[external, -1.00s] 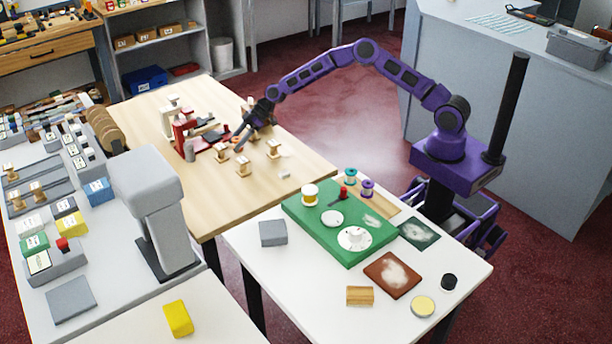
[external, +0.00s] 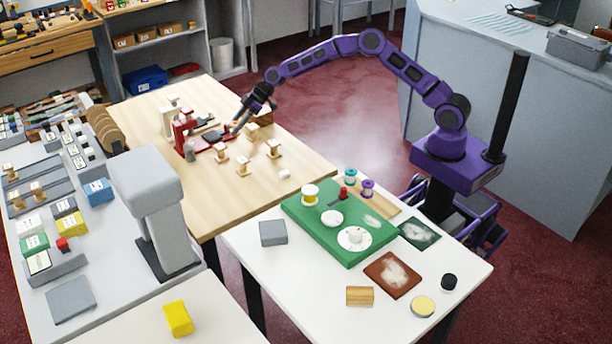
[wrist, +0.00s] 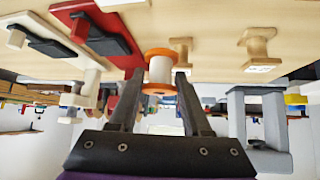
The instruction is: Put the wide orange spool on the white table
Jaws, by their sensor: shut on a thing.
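My gripper (external: 240,125) is over the wooden table (external: 215,215). In the wrist view, my gripper (wrist: 161,80) is shut on the orange spool (wrist: 159,55). The spool has orange flanges and a pale wound middle. In the external view it is small and mostly hidden by the fingers; whether it clears the tabletop is hard to tell. The white table (external: 300,305) stands in front, nearer the camera, with a bare strip along its front left.
Several wooden spools and a red clamp-like stand (external: 184,136) are near my gripper.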

